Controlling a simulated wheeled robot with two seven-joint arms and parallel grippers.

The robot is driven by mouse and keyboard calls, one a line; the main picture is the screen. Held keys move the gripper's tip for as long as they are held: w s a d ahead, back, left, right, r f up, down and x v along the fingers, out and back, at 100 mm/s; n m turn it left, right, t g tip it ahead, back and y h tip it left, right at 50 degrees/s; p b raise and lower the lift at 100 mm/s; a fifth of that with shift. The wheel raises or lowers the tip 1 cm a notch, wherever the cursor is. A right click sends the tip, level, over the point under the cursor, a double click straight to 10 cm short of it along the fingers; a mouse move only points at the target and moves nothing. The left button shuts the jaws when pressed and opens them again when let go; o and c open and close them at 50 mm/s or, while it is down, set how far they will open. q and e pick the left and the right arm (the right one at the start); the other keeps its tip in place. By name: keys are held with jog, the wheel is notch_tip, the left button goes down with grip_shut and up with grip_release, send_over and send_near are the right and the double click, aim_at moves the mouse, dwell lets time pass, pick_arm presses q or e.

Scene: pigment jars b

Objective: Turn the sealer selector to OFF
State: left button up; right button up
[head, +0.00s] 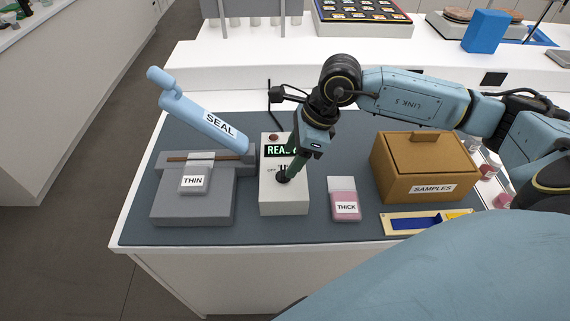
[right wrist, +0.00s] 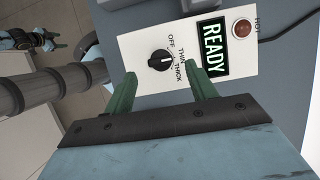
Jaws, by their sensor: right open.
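The sealer's control box (head: 284,205) is pale, with a display (right wrist: 213,48) that reads READY. Its black selector knob (right wrist: 160,61) has the labels OFF, THIN and THICK around it. The knob's pale mark seems to point towards THIN, away from OFF. My right gripper (head: 284,177) is open above the box; its green fingertips (right wrist: 159,77) stand on either side just short of the knob in the right wrist view. I cannot tell whether they touch it. In the head view the gripper partly hides the knob and display. What looks like my left gripper (right wrist: 50,44) is small, far off.
Left of the box is the grey sealer (head: 192,209) with its blue SEAL arm (head: 205,117) raised and a THIN pouch (head: 194,180) on it. A THICK pouch (head: 344,199) and a SAMPLES box (head: 420,165) stand to the right. A red lamp (right wrist: 242,28) is beside the display.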

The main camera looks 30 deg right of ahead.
aim_at(283, 170)
jog(key=shift+x, duration=2.25)
jog(key=shift+c, duration=0.2)
jog(key=c, duration=0.9)
